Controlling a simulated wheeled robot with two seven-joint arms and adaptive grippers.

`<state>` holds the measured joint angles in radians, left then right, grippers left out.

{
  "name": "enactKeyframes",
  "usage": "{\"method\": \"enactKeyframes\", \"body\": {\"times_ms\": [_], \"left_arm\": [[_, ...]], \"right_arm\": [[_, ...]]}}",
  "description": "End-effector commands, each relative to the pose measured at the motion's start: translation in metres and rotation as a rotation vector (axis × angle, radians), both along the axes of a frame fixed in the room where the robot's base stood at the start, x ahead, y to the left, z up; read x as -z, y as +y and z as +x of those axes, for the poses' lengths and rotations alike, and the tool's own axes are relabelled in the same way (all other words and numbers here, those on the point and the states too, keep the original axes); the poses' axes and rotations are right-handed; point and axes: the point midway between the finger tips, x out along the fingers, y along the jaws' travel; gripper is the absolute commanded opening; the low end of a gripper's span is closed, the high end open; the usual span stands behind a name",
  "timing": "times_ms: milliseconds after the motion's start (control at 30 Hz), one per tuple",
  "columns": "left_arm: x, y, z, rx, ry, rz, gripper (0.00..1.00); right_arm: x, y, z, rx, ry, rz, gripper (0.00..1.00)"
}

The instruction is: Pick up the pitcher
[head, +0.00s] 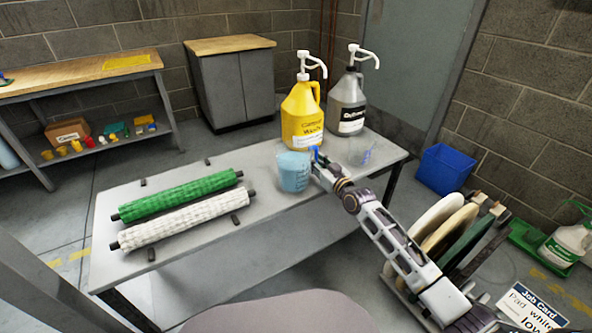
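A light blue translucent pitcher (293,173) stands upright on the grey table (215,222), in front of the yellow jug. My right arm reaches in from the lower right. Its gripper (316,157) is at the right side of the pitcher, by its upper part. The fingers are small and partly hidden, so I cannot tell whether they touch or hold the pitcher. My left gripper is not in view.
A yellow pump jug (300,115) and a grey pump jug (347,105) stand behind the pitcher. A clear container (363,154) is to its right. Green (180,194) and white (180,226) rollers lie at the table's left. Round pads (450,228) stand in a rack at right.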

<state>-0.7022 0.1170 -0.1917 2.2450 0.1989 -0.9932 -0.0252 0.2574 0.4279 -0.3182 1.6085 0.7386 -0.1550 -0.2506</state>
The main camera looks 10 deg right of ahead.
Motion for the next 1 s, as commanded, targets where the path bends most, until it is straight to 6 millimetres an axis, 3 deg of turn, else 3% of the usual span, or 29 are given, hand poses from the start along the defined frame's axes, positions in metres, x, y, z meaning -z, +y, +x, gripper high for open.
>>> {"method": "enactKeyframes", "body": {"times_ms": [300, 467, 1000], "left_arm": [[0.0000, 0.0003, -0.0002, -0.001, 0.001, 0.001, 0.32], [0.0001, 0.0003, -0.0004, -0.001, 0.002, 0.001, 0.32], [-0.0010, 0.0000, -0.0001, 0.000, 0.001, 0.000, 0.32]], "right_arm": [[-0.0001, -0.0001, -0.0003, 0.000, 0.000, 0.000, 0.20], [0.0000, -0.0001, -0.0003, 0.000, 0.000, 0.000, 0.00], [-0.0045, -0.0002, 0.0003, 0.001, -0.007, 0.006, 0.00]]}}
